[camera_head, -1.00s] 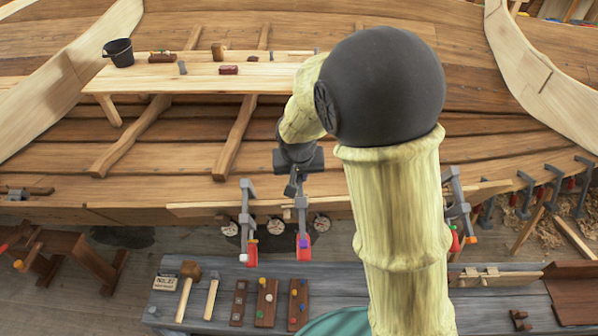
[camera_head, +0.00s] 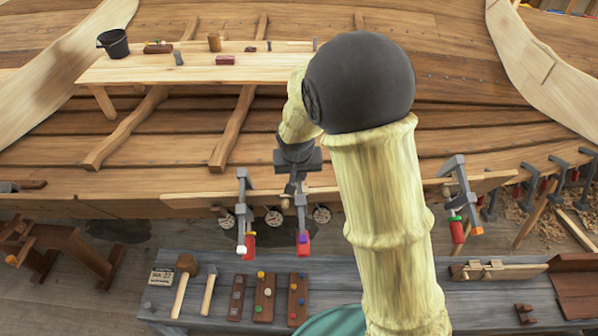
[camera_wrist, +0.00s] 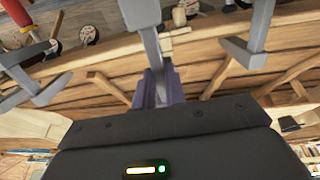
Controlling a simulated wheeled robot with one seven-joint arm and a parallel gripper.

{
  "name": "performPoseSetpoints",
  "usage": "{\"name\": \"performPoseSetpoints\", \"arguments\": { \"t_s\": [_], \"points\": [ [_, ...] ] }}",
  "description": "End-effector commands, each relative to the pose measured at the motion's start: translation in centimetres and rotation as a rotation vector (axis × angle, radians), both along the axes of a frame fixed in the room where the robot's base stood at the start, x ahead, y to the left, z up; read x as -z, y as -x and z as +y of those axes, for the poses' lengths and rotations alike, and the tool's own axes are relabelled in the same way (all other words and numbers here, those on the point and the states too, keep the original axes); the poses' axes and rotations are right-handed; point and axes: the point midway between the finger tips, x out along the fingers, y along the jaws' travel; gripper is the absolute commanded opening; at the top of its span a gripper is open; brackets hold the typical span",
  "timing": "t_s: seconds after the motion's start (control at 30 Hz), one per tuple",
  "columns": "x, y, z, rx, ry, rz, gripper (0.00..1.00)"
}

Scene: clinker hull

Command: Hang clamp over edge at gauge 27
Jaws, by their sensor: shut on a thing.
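My gripper (camera_head: 297,188) is shut on the upper part of a grey clamp (camera_head: 301,208) with a red handle and purple end. The clamp hangs upright at the hull's upper plank edge (camera_head: 190,203), between the middle gauge (camera_head: 273,217) and right gauge (camera_head: 321,214). I cannot tell whether its hook rests on the edge. In the wrist view the grey bar of the held clamp (camera_wrist: 143,35) rises from my purple-grey fingers (camera_wrist: 156,88). Gauge numbers are too small to read.
Another clamp (camera_head: 242,205) hangs close left of the held one, and a further clamp (camera_head: 460,195) to the right. Several dark clamps (camera_head: 555,180) line the far right edge. A grey bench (camera_head: 225,270) with mallets and blocks lies below. A plank (camera_head: 190,70) crosses behind.

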Motion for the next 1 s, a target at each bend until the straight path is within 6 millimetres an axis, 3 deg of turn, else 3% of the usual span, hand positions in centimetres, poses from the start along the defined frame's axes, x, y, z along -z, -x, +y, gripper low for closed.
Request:
{"name": "performPoseSetpoints", "arguments": {
  "t_s": [1.0],
  "points": [
    [6.5,-2.5,-0.3,0.001,-0.002,-0.005,0.00]
  ]
}}
